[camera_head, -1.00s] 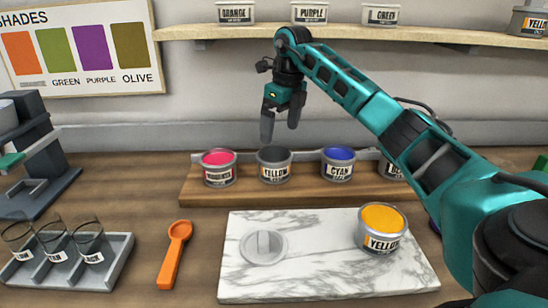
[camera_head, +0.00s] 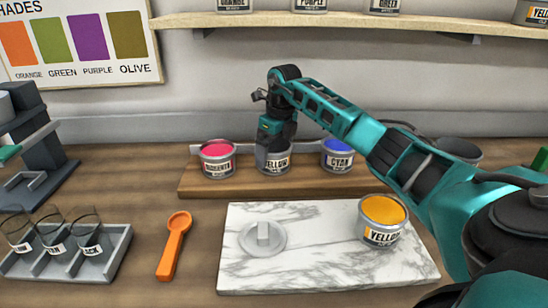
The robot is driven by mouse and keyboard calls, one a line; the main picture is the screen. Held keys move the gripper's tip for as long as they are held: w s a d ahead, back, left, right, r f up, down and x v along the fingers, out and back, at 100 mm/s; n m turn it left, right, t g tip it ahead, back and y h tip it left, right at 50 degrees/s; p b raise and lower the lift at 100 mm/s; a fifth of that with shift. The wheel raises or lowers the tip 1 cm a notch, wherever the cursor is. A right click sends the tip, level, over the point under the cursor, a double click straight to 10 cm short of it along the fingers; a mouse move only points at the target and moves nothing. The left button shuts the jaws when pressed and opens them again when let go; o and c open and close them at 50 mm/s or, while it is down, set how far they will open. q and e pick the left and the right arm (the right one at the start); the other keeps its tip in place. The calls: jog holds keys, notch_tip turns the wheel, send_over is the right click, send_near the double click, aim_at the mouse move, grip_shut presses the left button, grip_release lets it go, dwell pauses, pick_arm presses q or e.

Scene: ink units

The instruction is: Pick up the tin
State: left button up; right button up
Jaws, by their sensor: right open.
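My right gripper (camera_head: 275,155) is open and points down at this middle tin. Its fingers are at the tin's rim and hide much of its top; I cannot tell whether they touch it. A second YELLOW tin (camera_head: 382,221), full of yellow paint, stands on the marble slab (camera_head: 320,277). A round grey lid (camera_head: 263,239) lies on the slab. My left gripper is not in view.
An orange spoon (camera_head: 174,246) lies left of the slab. A grey rack (camera_head: 70,260) of glasses and a dark grey machine (camera_head: 40,155) are at the left. Labelled tins stand on the shelf (camera_head: 400,27) above. My right arm crosses over the board's right part.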

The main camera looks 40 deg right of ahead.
notch_tip(320, 180, down, 2)
jog(key=shift+w+f, duration=0.1)
jog(key=shift+w, duration=0.05)
jog(key=shift+c, duration=0.5)
jog(key=c, duration=0.9)
jog(key=shift+c, duration=0.3)
jog(key=shift+r, duration=0.2)
